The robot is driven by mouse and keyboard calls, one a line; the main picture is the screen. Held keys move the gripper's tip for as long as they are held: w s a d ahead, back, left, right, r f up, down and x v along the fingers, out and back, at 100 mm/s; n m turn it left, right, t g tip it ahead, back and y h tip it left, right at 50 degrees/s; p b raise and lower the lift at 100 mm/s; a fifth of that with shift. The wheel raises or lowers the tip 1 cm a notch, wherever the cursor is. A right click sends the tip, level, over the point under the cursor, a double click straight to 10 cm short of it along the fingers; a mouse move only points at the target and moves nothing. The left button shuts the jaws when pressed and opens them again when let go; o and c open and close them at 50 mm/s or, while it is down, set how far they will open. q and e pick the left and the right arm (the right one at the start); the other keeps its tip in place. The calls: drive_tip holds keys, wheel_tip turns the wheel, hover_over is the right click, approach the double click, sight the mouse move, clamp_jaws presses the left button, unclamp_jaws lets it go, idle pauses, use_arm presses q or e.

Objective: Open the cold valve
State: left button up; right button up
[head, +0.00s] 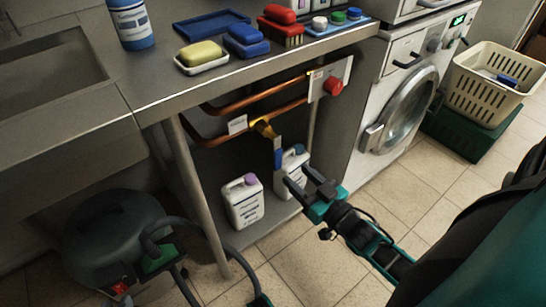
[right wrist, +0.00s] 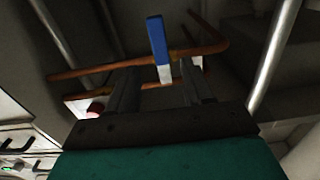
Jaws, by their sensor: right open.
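The blue lever handle (head: 278,155) of the cold valve hangs down from a brass valve body (head: 263,127) on the copper pipes under the counter. My right gripper (head: 297,176) is open, its fingers pointing toward the lever from the lower right. In the right wrist view the blue lever (right wrist: 157,38) and its pale neck show between the two open fingers (right wrist: 155,68), beyond their tips; no contact shows.
A red knob (head: 333,86) sits on a white plate right of the valve. Two white jugs, one purple-capped (head: 243,201), stand below the pipes. A metal table leg (head: 202,200) and a dark machine with a hose (head: 110,235) are left. A washing machine (head: 400,112) stands right.

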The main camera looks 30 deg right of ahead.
sight(279, 159)
drive_tip(key=w+b, duration=0.1)
drive_tip(key=w, duration=0.2)
drive_tip(key=w+b, duration=0.1)
drive_tip(key=w, duration=0.3)
drive_tip(key=w+a, duration=0.1)
drive_tip(key=w, duration=0.3)
drive_tip(key=shift+b, duration=0.4)
drive_tip(key=shift+c, duration=0.4)
clamp_jaws()
